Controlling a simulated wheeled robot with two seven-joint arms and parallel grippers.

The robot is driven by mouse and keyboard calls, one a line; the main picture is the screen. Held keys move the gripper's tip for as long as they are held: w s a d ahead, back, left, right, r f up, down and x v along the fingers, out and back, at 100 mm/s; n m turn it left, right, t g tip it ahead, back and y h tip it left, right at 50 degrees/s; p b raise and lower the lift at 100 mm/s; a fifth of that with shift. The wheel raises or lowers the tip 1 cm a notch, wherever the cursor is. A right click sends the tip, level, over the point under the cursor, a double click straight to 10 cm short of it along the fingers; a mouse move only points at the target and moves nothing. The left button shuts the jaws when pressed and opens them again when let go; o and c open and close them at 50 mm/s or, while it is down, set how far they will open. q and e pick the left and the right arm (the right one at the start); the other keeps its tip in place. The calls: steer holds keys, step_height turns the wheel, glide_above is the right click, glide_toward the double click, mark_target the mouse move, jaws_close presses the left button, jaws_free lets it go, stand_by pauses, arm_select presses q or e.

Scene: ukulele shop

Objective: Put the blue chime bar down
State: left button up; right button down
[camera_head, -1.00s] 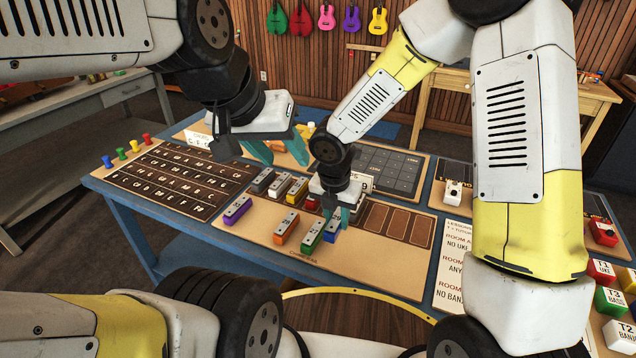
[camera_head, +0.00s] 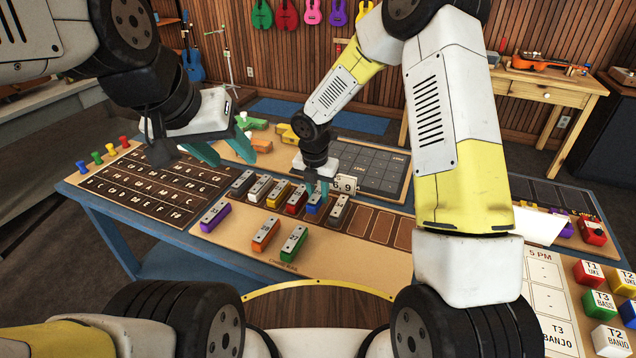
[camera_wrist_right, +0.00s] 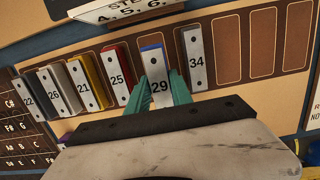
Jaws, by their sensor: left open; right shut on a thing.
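The blue chime bar (camera_head: 314,204), marked 29, is in the back row of the tan chime board (camera_head: 345,262), between a red bar (camera_head: 297,200) and a grey bar marked 34 (camera_head: 339,208). It also shows in the right wrist view (camera_wrist_right: 158,88). My right gripper (camera_head: 318,188) is shut on it from above, with teal fingers on both sides. I cannot tell whether the bar's underside touches the board. My left gripper (camera_head: 228,150) is open and empty above the back left of the table.
Yellow (camera_head: 279,193), white (camera_head: 261,188) and dark grey (camera_head: 243,182) bars stand left of the red one. Purple (camera_head: 215,215), orange (camera_head: 266,233) and green (camera_head: 293,242) bars stand in front. Empty brown slots (camera_head: 383,227) lie to the right.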

mark_target(318, 199)
steer(key=shift+w+f, duration=0.1)
steer(key=shift+w, duration=0.5)
steer(key=shift+w+f, duration=0.25)
steer(key=shift+f, duration=1.5)
steer(key=c, duration=1.1)
jaws_free()
steer(key=shift+f, duration=0.15)
steer(key=shift+c, duration=0.2)
